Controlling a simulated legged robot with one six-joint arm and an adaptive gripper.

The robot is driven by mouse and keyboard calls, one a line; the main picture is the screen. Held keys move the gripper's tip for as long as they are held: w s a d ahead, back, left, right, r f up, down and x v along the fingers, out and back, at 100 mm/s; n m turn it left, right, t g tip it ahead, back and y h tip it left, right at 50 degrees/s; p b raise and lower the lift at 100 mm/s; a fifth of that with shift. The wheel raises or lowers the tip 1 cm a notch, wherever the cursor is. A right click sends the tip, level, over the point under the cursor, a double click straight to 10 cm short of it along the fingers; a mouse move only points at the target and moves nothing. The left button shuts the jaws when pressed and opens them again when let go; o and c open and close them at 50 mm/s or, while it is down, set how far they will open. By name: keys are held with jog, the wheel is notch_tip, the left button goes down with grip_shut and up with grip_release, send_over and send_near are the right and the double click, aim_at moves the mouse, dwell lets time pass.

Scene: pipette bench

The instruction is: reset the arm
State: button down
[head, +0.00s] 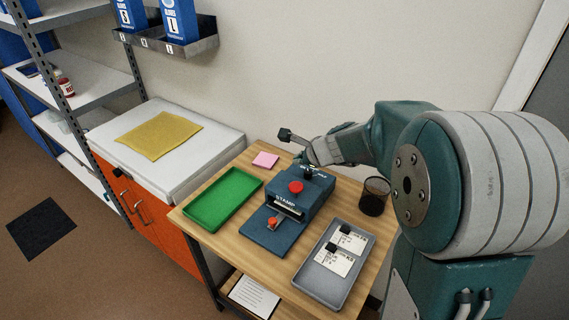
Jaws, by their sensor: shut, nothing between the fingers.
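My arm reaches in from the right, and my gripper (286,135) is above the back of the wooden table (258,167), behind the stamp machine. It is shut, and nothing shows held at its dark tip. The blue stamp machine (310,190) stands mid-table, with a red button on top and a small red-topped piece at its front. My gripper's wrist overlaps the machine's back edge in the picture. I cannot tell whether they touch.
A green tray (190,213) is left of the machine. A grey tray (310,278) with printed cards is to its right, near a dark cup (373,196). Pink notes (265,160) lie behind. A white-topped cabinet (213,148) with a yellow cloth (160,136) and a shelf rack (95,88) stand left.

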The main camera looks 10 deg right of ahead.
jog(key=s+a+r+n+g, duration=0.1)
jog(key=s+a+r+n, duration=0.1)
jog(key=s+r+n, duration=0.35)
jog(key=s+a+r+n+g, duration=0.1)
jog(key=s+a+r+n, duration=0.1)
jog(key=s+n, duration=0.65)
jog(key=s+d+n+h, duration=0.1)
jog(key=s+n+h, duration=0.1)
jog(key=s, duration=0.6)
jog(key=s+d+n+h, duration=0.2)
jog(key=s+n, duration=0.3)
jog(key=s, duration=0.2)
jog(key=shift+s+d+r+n+g, duration=0.15)
jog(key=shift+s+d+n+g, duration=0.15)
jog(key=shift+s, duration=0.1)
